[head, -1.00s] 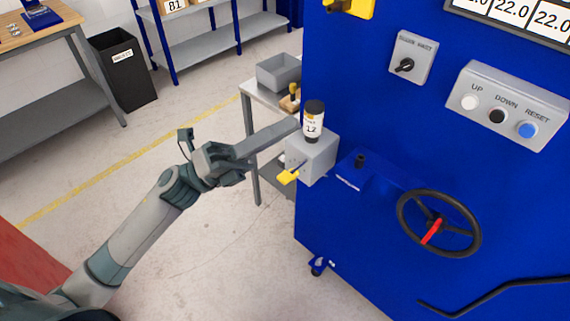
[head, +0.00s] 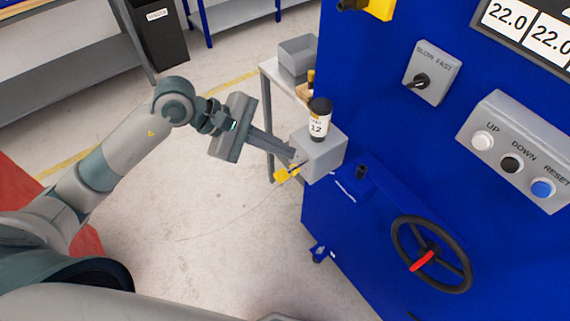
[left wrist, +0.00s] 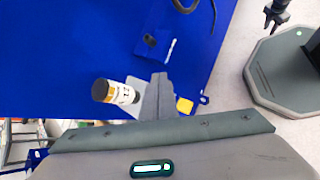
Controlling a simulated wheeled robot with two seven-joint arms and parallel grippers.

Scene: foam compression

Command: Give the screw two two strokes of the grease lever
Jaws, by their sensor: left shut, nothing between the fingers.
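The grease unit is a grey box (head: 322,158) on the left side of the blue machine, with a black-capped bottle (head: 319,122) labelled 12 standing upright on it. Its lever has a yellow handle (head: 287,174) at the box's lower left. My left gripper (head: 292,153) is shut and empty, its fingertips by the box's left face, just above the lever. I cannot tell whether they touch it. In the left wrist view the shut fingers (left wrist: 161,92) lie between the bottle (left wrist: 117,93) and the yellow handle (left wrist: 184,105).
The blue machine (head: 375,240) fills the right, with a handwheel (head: 431,254), a SLOW/FAST switch (head: 431,73) and a button panel (head: 515,150). A small table (head: 270,68) with a grey bin (head: 298,58) stands behind the box. Floor below the lever is clear.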

